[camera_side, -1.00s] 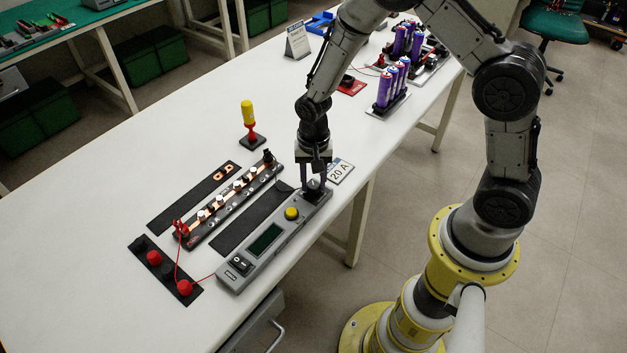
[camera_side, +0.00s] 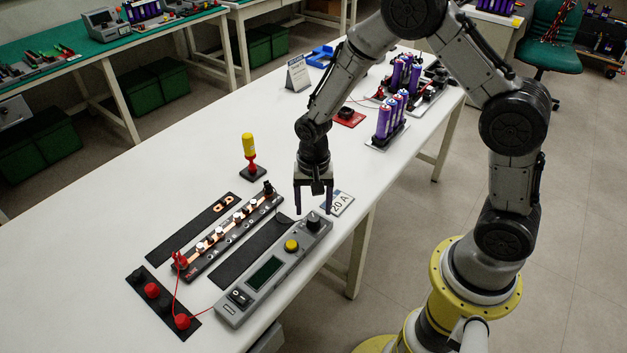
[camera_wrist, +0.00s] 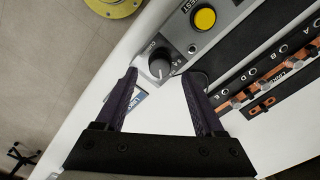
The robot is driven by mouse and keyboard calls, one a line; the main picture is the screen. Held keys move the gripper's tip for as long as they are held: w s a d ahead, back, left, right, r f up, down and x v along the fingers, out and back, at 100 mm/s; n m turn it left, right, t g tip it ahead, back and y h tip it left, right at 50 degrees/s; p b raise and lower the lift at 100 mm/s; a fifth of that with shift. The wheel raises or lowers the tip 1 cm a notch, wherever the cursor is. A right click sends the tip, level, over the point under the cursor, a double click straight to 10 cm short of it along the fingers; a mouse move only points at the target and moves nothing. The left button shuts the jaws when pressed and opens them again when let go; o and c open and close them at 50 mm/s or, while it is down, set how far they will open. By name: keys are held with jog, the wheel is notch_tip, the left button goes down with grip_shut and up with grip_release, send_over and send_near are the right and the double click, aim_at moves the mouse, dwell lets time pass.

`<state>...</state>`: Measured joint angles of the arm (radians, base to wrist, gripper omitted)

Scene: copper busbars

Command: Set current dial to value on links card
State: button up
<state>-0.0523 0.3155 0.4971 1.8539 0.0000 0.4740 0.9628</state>
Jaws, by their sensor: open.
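The grey tester box (camera_side: 258,290) lies near the table's front edge. It has a dark current dial (camera_side: 313,221) at its far end, a yellow button (camera_side: 291,246) and a dark screen (camera_side: 266,272). In the wrist view the dial (camera_wrist: 160,65) shows a pale pointer line, with small scale marks too fine to read. The links card (camera_side: 337,203), reading "20 A", lies just beyond the box; in the wrist view it is partly hidden behind a finger (camera_wrist: 136,98). My gripper (camera_side: 313,212) is open and empty, above and beside the dial, its fingers apart from it.
The busbar strip (camera_side: 232,230) with copper links lies left of the box, between black mats. Red plugs (camera_side: 152,290) with a red wire lie at the near left. A yellow-handled tool (camera_side: 249,150) stands upright in its base. Purple cells (camera_side: 390,115) stand farther back.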

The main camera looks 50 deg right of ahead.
notch_tip(320, 180, up, 11)
dwell(0.3)
notch_tip(320, 180, up, 6)
jog(key=t, duration=0.2)
send_over(314, 217)
jog(key=s+d+r+n+t, duration=0.1)
jog(key=s+r+t, duration=0.1)
jog(key=s+r, duration=0.6)
jog(key=s+n+t, duration=0.1)
jog(key=s+n, duration=0.8)
jog(key=s, duration=0.3)
jog(key=shift+s+d+r+t, duration=0.2)
jog(key=shift+d+r+t, duration=0.1)
jog(key=shift+d, duration=0.15)
